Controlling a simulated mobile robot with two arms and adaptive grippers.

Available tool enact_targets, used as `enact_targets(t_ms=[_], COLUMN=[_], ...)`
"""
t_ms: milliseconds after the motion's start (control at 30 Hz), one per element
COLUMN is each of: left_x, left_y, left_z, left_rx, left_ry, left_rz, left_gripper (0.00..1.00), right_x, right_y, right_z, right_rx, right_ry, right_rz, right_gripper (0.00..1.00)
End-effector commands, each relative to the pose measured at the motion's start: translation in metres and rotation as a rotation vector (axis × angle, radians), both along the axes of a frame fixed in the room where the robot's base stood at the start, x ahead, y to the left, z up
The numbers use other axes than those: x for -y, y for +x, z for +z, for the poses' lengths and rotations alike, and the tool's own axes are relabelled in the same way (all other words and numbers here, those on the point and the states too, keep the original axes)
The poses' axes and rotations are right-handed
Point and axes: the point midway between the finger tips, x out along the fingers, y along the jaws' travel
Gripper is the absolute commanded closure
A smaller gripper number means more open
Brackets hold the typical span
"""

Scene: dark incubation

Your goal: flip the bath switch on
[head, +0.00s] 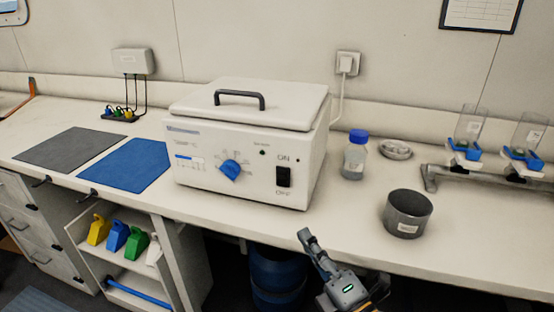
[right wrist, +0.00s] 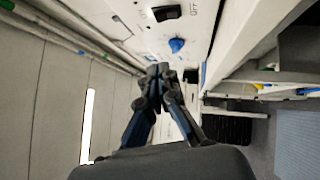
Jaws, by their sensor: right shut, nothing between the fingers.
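The white water bath (head: 240,145) stands on the bench with its lid closed. Its black rocker switch (head: 284,177) is at the right of the front panel, between ON above and OFF below; I cannot tell which way it is tipped. A blue knob (head: 230,170) is left of it. My right gripper (head: 305,238) is shut and empty, in front of and below the switch, apart from it. In the right wrist view the shut fingertips (right wrist: 159,70) lie below the switch (right wrist: 167,12) and the knob (right wrist: 177,45). My left gripper is out of view.
A blue-capped bottle (head: 353,155) and a grey pot (head: 408,213) stand right of the bath. A blue mat (head: 125,167) lies left of it. The bench front edge is near my right gripper. A wall outlet (head: 348,63) holds the bath's plug.

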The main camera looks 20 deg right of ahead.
Motion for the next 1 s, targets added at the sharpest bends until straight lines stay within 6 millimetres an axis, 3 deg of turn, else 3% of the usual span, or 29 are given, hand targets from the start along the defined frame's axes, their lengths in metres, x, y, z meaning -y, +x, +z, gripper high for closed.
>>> enact_targets(t_ms=[67,167,567,767,1000], left_x=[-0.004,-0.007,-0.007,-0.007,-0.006], left_y=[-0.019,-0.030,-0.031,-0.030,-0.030], left_z=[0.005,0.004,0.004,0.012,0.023], left_rx=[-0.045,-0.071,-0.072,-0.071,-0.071], left_ry=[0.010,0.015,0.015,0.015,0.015], left_rz=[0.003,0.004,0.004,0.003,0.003], left_gripper=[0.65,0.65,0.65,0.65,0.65], right_x=[0.003,0.004,0.004,-0.002,-0.013], right_y=[0.001,0.001,0.004,0.028,0.078], right_z=[0.004,0.002,0.002,0.011,0.023], right_rx=[-0.014,-0.019,-0.018,-0.014,-0.015], right_ry=[-0.029,-0.047,-0.047,-0.047,-0.044], right_rz=[-0.014,-0.023,-0.023,-0.023,-0.022], right_gripper=[1.00,1.00,1.00,1.00,1.00])
